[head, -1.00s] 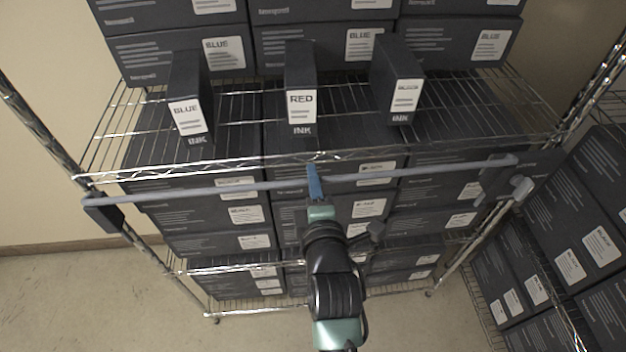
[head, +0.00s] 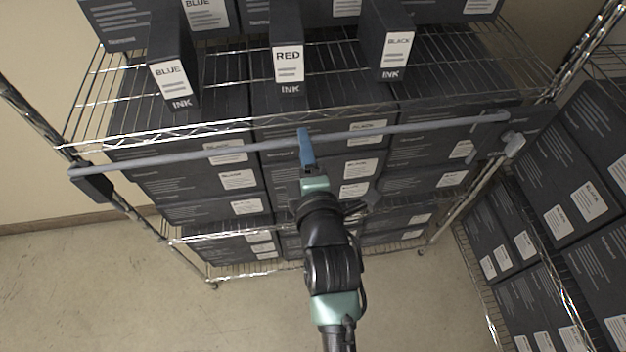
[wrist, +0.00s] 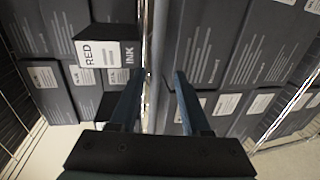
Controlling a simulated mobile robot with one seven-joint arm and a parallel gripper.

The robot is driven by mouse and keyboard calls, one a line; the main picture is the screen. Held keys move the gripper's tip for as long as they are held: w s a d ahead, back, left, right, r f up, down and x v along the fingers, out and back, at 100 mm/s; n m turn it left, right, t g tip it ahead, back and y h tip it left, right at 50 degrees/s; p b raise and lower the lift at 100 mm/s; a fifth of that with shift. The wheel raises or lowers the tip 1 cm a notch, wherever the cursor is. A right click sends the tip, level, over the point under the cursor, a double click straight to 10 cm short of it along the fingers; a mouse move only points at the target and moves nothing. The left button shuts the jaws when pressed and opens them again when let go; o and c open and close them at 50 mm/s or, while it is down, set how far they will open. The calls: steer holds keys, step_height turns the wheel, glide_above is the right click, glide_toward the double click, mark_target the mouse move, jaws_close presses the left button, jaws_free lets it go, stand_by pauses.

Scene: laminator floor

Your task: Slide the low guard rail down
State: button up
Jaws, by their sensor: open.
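The low guard rail (head: 200,158) is a long grey bar across the front of the wire rack, a little below the edge of the upper shelf. Its ends meet dark brackets, the left one (head: 94,187) and the right one (head: 492,140). My gripper (head: 305,138) is at the middle of the rail, with blue fingers reaching up to it. In the wrist view the rail (wrist: 163,50) runs between the two open fingers, with a gap visible beside it. Whether a finger touches it I cannot tell.
On the wire shelf (head: 230,125) stand ink boxes: blue (head: 172,85), red (head: 288,65) and black (head: 396,55). Dark cartons (head: 225,180) fill the levels below, close behind the rail. Another loaded rack (head: 560,200) stands at the right. Floor (head: 110,280) in front is clear.

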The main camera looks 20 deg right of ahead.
steer(key=b+v, duration=0.2)
steer(key=v, duration=0.8)
steer(key=shift+s, duration=0.3)
steer(key=w+a+r+m+t+y, duration=0.1)
steer(key=w+a+r+m+t, duration=0.15)
steer(key=r, duration=0.65)
steer(key=w+a+r+m+t, duration=0.2)
steer(key=w+r+m, duration=0.1)
steer(key=r, duration=0.5)
steer(key=w+a+r+m+t+y, duration=0.1)
steer(key=w+a+r+m+t, duration=0.1)
steer(key=r, duration=0.7)
steer(key=s+a+r+m+t+y, duration=0.1)
steer(key=s+a+r+m+t, duration=0.1)
steer(key=r, duration=0.8)
steer(key=s+a+r+m+t+y, duration=0.1)
steer(key=s+a+r+m+t, duration=0.2)
steer(key=r, duration=0.7)
steer(key=shift+s+a+r+m+t, duration=0.2)
steer(key=shift+s+a+m+t, duration=0.15)
steer(key=shift+s+a+m, duration=0.65)
